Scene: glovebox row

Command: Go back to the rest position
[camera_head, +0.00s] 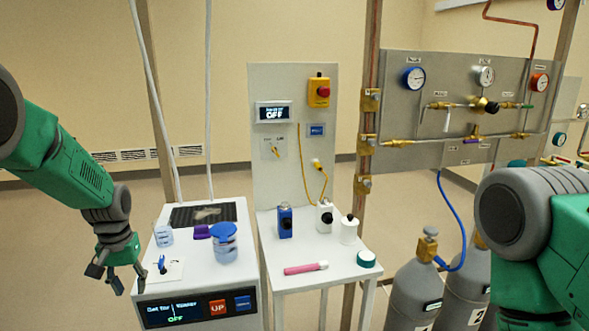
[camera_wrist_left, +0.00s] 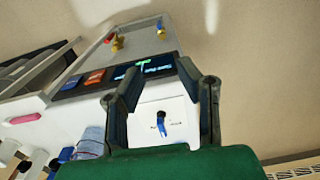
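My left gripper (camera_head: 117,280) hangs at the left end of the white bench unit in the head view, with its fingers spread. In the left wrist view the same gripper (camera_wrist_left: 165,88) has two dark fingers apart with nothing held between them. A small blue toggle on a white plate (camera_head: 163,266) is close to the right of the fingers. The blue toggle (camera_wrist_left: 161,122) appears between the fingers in the wrist view; contact does not show. My right arm shows at the right edge of the head view, but its gripper is out of frame.
The white unit's front (camera_head: 190,318) has a display reading OFF, a red UP button (camera_head: 218,307) and a blue button (camera_head: 242,303). A blue-lidded jar (camera_head: 225,243) and a clear beaker (camera_head: 163,236) stand on top. Gas cylinders (camera_head: 416,295) stand near my right arm.

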